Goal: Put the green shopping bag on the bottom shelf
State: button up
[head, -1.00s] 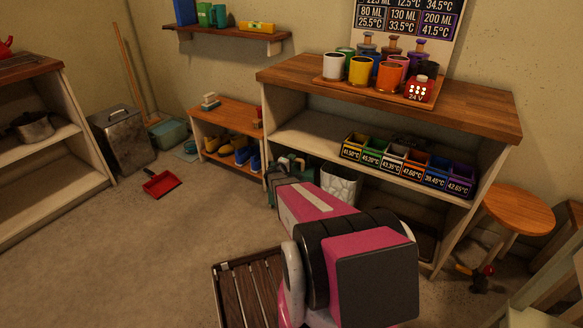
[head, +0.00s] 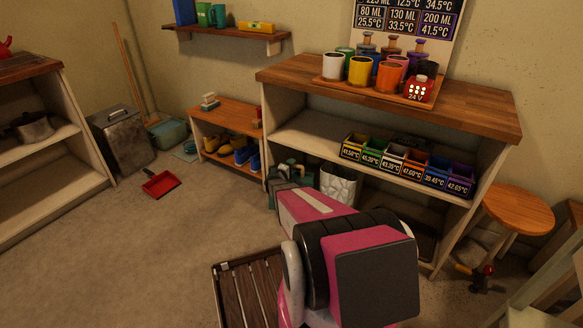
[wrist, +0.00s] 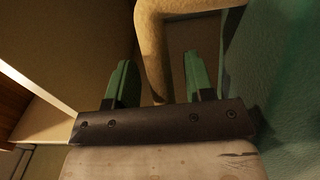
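The green shopping bag (wrist: 285,105) shows in the wrist view as a teal-green surface on the right. A tan, strap-like loop (wrist: 150,45), apparently its handle, passes between the fingers of my gripper (wrist: 157,62). My gripper is open, its two green fingers apart with space around the loop. In the head view, the dark green bag (head: 279,186) stands on the floor at the left end of the workbench, partly hidden by my pink arm. The workbench's bottom shelf (head: 422,243) is low down and mostly hidden by my arm.
A pale crumpled bag or bin (head: 338,184) stands just right of the green bag. Coloured bins (head: 405,165) fill the middle shelf front. A small shoe rack (head: 228,135) stands to the left. A red dustpan (head: 161,184) lies on otherwise clear floor. A stool (head: 518,210) stands right.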

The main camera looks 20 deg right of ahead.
jog(key=shift+s+a+r, duration=0.1)
jog(key=shift+r, duration=0.05)
jog(key=v, duration=1.1)
jog(key=s+a+r+m+g+y, duration=0.1)
jog(key=s+r+m+g+y, duration=0.5)
jog(key=s, duration=1)
jog(key=s+a+r+m+g+y, duration=0.1)
jog(key=s+a+r+g+y, duration=0.4)
jog(key=a, duration=0.8)
jog(key=s+r+y, duration=0.3)
jog(key=s+r, duration=0.2)
jog(key=s, duration=0.1)
jog(key=shift+a+r+m, duration=0.3)
